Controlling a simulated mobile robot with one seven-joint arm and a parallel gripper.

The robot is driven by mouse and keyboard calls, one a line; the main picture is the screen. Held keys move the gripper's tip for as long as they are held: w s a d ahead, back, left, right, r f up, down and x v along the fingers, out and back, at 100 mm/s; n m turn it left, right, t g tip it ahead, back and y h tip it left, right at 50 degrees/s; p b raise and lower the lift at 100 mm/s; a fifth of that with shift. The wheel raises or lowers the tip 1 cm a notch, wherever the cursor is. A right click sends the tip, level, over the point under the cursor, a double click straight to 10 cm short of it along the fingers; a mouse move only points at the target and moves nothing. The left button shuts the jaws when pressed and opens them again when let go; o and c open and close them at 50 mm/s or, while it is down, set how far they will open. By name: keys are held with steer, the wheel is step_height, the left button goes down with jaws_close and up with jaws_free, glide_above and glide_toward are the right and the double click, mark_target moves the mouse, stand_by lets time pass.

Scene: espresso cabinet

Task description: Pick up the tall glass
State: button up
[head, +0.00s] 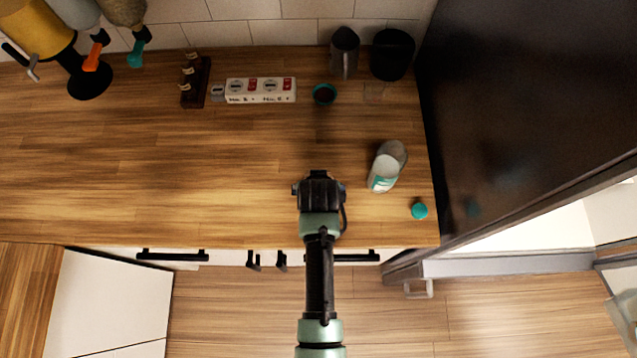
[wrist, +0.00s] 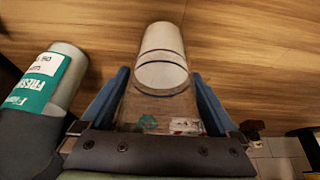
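The tall glass (wrist: 162,60) is in the middle of the wrist view, between the two blue fingers. It is a clear cylinder with a pale, ringed far part, and its nearer part is see-through. My gripper (wrist: 160,75) is open around it, with a narrow gap seeming to show on each side; contact is hard to judge. In the head view my gripper (head: 318,180) is over the front part of the wooden counter and hides the glass beneath it.
A bottle with a teal label (head: 387,166) stands close to the right of my gripper; it also shows in the wrist view (wrist: 40,85). A teal cap (head: 419,210), teal-rimmed cup (head: 324,94), power strip (head: 260,90) and metal jug (head: 344,52) surround it. The counter's left middle is clear.

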steer(key=c, duration=1.3)
steer(key=shift+o, duration=0.2)
steer(key=shift+r, duration=0.2)
